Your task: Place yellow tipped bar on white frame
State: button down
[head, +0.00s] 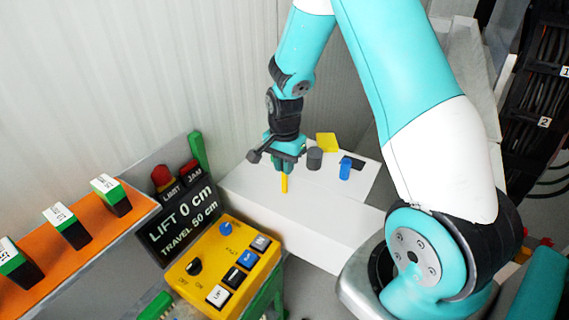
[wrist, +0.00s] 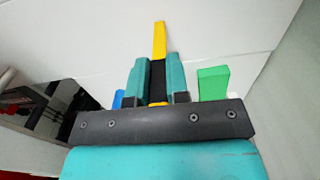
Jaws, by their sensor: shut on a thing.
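My gripper (head: 285,170) is shut on the yellow tipped bar (head: 284,184), whose yellow end points down over the white surface. In the wrist view, my gripper (wrist: 158,66) has its two teal fingers around a dark part of the yellow tipped bar (wrist: 159,40). The yellow end sticks out beyond the fingertips, and the rest of the bar is partly hidden by the gripper. A long white block (head: 300,218) lies below the gripper; I cannot tell for sure whether it is the white frame. Whether the bar's tip touches it is unclear.
A yellow block (head: 326,142), a dark grey cylinder (head: 314,158) and a blue cylinder (head: 345,170) stand right of the gripper. A yellow control box (head: 225,265), a black display panel (head: 180,222) and a green post (head: 197,150) are at left. The white block's front is clear.

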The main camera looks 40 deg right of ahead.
jog(key=c, duration=1.1)
grip_release()
jog(key=shift+f, duration=0.1)
notch_tip(320, 180, up, 12)
jog(key=b, duration=0.4)
jog(key=s+a+r+n+y, duration=0.2)
jog(key=s+a+n, duration=0.8)
jog(key=s+a, duration=0.1)
jog(key=s+a+r+n+y, duration=0.2)
jog(key=s+a+r+n, duration=0.1)
jog(key=s+a+n, duration=0.7)
jog(key=shift+s+a+r+n, duration=0.35)
jog(key=shift+a+n, duration=0.25)
jog(key=shift+a, duration=0.3)
